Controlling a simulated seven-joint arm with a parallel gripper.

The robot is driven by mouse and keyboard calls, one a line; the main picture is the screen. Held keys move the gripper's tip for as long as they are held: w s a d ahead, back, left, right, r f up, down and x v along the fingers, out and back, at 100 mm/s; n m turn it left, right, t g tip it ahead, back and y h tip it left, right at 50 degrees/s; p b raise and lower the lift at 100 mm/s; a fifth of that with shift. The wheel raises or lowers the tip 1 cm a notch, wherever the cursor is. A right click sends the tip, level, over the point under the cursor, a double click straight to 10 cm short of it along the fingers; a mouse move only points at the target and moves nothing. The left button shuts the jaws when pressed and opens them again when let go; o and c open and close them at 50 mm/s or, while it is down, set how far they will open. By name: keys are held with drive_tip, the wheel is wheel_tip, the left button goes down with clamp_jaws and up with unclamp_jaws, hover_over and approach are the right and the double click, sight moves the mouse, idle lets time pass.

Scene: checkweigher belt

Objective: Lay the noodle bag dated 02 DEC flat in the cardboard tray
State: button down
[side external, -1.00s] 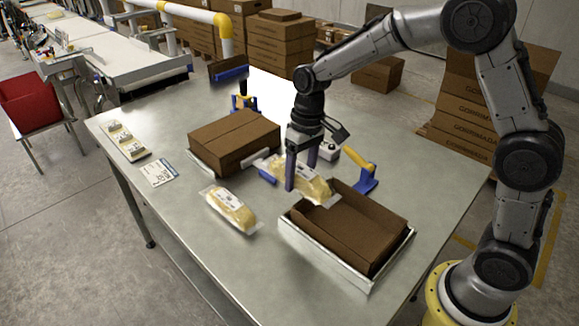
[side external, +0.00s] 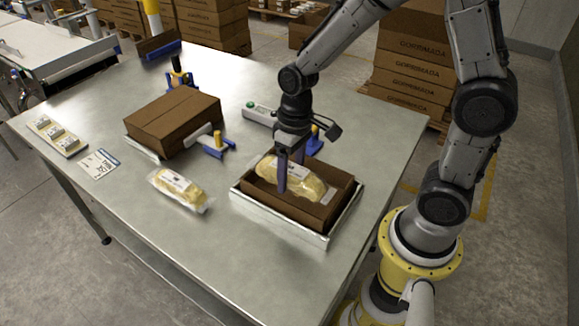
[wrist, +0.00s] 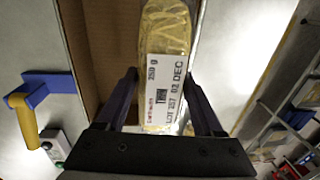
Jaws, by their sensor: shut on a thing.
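My gripper (side external: 290,176) is shut on a clear bag of yellow noodles (side external: 307,187), low over the open cardboard tray (side external: 334,204). In the wrist view the bag (wrist: 165,35) lies between the two fingers (wrist: 165,95), and its white label reads 250 g and 02 DEC. The bag looks roughly level; I cannot tell whether it touches the tray floor. The tray's brown wall also shows in the wrist view (wrist: 105,50). A second noodle bag (side external: 180,189) lies on the steel table, left of the tray; its label is too small to read.
A closed brown carton (side external: 172,120) stands at the back left of the table. Blue and yellow clamps (side external: 216,146) stand near it. A printed card (side external: 98,163) and a strip of small blocks (side external: 57,136) lie at the left edge. The front of the table is clear.

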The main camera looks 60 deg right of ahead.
drive_tip(key=shift+f, duration=0.2)
unclamp_jaws()
drive_tip(key=shift+c, duration=0.3)
drive_tip(key=shift+c, duration=0.3)
drive_tip(key=shift+d, duration=0.2)
drive_tip(key=shift+r, duration=5.05)
